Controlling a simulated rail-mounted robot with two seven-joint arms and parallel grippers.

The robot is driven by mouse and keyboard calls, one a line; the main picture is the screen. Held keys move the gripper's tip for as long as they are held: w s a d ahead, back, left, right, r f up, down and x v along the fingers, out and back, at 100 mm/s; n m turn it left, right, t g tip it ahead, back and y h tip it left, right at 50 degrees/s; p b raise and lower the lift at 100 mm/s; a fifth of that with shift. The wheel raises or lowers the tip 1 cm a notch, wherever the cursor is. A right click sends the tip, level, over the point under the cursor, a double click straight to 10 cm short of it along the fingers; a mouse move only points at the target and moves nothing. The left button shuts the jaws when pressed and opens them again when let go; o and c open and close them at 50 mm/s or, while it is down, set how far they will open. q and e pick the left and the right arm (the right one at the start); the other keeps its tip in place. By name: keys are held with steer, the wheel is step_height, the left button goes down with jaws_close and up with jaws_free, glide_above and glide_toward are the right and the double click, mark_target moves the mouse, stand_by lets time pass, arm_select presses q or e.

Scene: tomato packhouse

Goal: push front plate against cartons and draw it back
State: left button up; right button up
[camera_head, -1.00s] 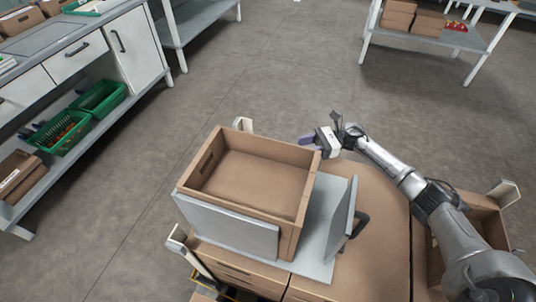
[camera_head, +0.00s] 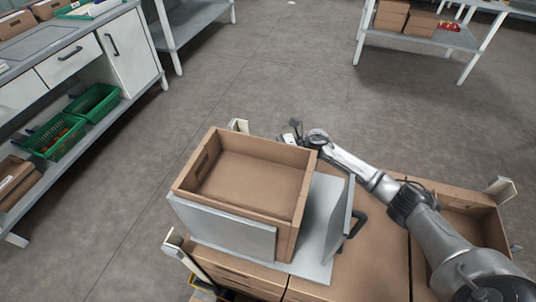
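An open, empty brown carton (camera_head: 243,183) sits on a grey metal base (camera_head: 318,225) on top of a stack of closed cartons (camera_head: 375,250). A grey upright plate (camera_head: 222,226) stands along the carton's near side, close to it. A second grey plate (camera_head: 341,219) with a dark handle (camera_head: 356,224) stands to the right, with a gap between it and the carton. My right gripper (camera_head: 291,135) is just beyond the carton's far right corner, apart from both plates. Its fingers are small and partly hidden, so their opening is unclear. My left gripper is out of view.
Pale corner posts (camera_head: 500,187) rise around the stack. Another open carton (camera_head: 466,220) lies at the right under my arm. A workbench (camera_head: 75,60) with green crates (camera_head: 95,102) stands at left, and a table (camera_head: 430,38) at the back right. The floor between is clear.

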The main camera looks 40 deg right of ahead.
jaws_close()
stand_by(0.4)
